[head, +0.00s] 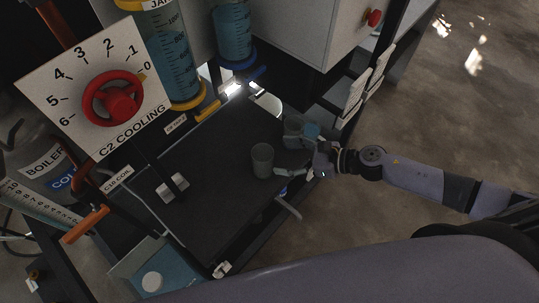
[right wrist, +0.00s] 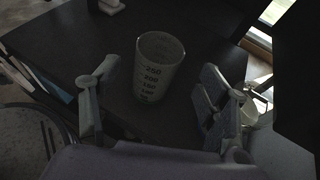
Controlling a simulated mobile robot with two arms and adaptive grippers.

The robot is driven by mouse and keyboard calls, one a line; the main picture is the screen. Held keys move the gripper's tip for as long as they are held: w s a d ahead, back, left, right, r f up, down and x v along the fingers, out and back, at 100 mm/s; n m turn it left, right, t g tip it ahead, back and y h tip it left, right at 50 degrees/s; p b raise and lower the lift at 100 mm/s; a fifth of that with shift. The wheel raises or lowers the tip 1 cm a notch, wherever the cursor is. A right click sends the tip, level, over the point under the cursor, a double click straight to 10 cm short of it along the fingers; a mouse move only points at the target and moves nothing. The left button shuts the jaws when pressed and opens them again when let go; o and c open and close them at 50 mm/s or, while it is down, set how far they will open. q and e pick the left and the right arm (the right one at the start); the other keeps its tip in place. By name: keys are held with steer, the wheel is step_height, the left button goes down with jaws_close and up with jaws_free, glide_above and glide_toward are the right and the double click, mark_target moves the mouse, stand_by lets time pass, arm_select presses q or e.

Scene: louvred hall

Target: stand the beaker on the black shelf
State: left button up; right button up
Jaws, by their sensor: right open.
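The beaker (head: 262,160) is a clear grey cup with dark volume marks. It stands upright on a flat black surface (head: 215,165), which looks like the black shelf. In the right wrist view the beaker (right wrist: 158,68) stands between the spread fingers, a little beyond them, with gaps on both sides. My right gripper (head: 297,153) is open and empty, just to the right of the beaker and low over the right edge of the black surface. My left gripper is not in view.
A second glass vessel (head: 293,132) is close behind the right gripper. Blue cylinders (head: 234,35) stand at the back. A dial panel with a red handwheel (head: 113,99) rises at the left. A small light block (head: 173,187) sits on the surface, whose middle is mostly clear.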

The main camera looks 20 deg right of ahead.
steer(key=shift+b+v, duration=0.3)
steer(key=shift+v, duration=1.75)
steer(key=shift+a, duration=0.1)
